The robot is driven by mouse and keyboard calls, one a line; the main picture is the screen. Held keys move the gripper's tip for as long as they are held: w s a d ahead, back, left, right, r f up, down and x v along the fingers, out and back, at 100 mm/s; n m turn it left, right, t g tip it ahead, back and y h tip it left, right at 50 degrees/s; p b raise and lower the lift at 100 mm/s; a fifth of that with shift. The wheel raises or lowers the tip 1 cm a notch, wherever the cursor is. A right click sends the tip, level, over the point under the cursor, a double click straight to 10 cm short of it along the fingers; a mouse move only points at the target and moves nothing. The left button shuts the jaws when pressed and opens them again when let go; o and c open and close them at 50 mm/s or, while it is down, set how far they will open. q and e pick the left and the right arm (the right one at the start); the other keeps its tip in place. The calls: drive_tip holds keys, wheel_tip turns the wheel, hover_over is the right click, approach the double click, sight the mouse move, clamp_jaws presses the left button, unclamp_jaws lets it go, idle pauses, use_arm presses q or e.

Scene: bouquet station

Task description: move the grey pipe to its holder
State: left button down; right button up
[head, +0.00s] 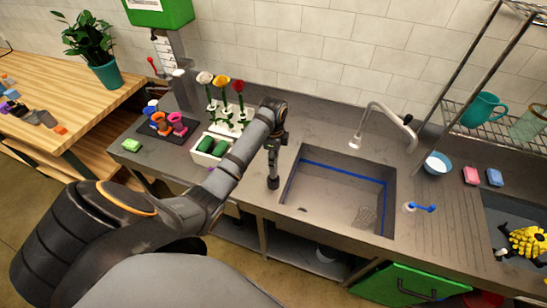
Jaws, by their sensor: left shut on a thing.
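My left gripper (273,182) points down over the grey counter, just left of the sink. It is shut on a small dark grey thing, which looks like the grey pipe; the jaws hide most of it and its shape is hard to make out. A white rack (229,126) with white, yellow and red flowers stands behind my left forearm. I cannot tell whether any part of it is the pipe's holder. My right gripper is not in view.
The sink (335,205) with a curved faucet (385,112) lies right of the gripper. A white box with green items (210,147) and a dark tray of colored cups (150,130) stand left.

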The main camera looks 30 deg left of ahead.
use_arm(q)
drive_tip(key=shift+f, duration=0.45)
drive_tip(key=c, duration=0.9)
unclamp_jaws()
